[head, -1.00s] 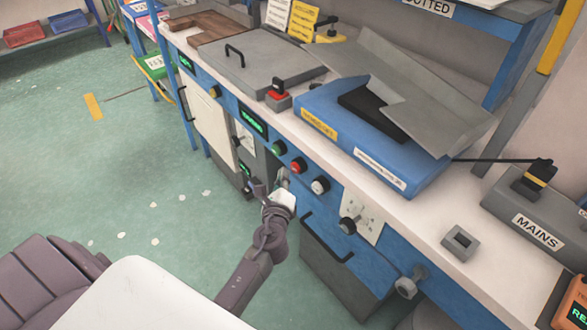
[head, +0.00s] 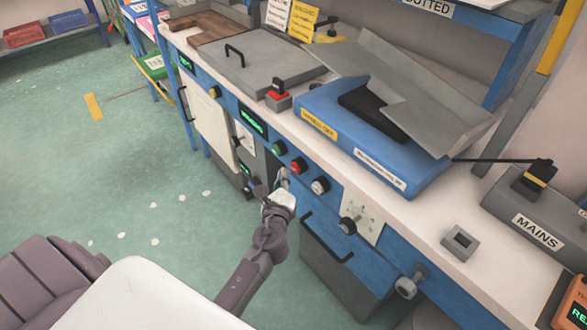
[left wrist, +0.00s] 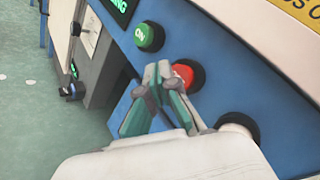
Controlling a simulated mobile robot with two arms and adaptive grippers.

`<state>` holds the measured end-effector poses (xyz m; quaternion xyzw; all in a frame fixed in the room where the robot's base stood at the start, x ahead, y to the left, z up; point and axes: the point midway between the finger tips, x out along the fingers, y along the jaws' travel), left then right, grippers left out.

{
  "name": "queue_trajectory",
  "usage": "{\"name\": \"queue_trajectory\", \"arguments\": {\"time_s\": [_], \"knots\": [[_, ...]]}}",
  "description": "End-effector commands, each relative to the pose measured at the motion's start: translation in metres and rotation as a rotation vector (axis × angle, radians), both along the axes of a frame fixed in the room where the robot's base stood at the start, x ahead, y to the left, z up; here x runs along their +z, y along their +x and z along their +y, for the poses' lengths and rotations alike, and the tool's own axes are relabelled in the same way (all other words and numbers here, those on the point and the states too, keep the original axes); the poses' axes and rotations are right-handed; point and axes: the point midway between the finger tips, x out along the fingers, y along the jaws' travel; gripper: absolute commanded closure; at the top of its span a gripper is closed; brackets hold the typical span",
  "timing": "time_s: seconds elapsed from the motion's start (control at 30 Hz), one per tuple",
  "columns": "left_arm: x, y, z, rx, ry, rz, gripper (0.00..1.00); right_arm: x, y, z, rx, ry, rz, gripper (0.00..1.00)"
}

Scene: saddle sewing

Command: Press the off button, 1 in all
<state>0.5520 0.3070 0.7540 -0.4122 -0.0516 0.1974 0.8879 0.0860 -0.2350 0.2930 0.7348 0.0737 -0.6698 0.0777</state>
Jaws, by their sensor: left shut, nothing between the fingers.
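The red button (head: 298,167) sits on the blue front panel of the bench, between a green button (head: 279,148) and a white one (head: 320,186). In the left wrist view the green button (left wrist: 149,37) reads ON; no word can be read on the red button (left wrist: 184,76), which the fingers partly cover. My left gripper (head: 284,178) is shut and empty. Its fingertips (left wrist: 157,72) are just left of the red button in the wrist view; I cannot tell whether they touch it. My right gripper is not in view.
Below the panel is a drawer with a black handle (head: 328,240). A lit display (head: 253,121) is left of the buttons. A blue machine (head: 365,150) stands on the bench top.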

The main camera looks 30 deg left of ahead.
Motion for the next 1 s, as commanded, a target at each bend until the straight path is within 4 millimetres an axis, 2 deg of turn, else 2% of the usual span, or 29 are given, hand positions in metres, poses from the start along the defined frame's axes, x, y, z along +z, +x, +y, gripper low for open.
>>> {"name": "queue_trajectory", "arguments": {"time_s": [1.0], "knots": [[0.0002, 0.0089, -0.0038, 0.000, 0.000, 0.000, 1.00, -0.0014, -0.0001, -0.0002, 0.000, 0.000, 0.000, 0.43]]}}
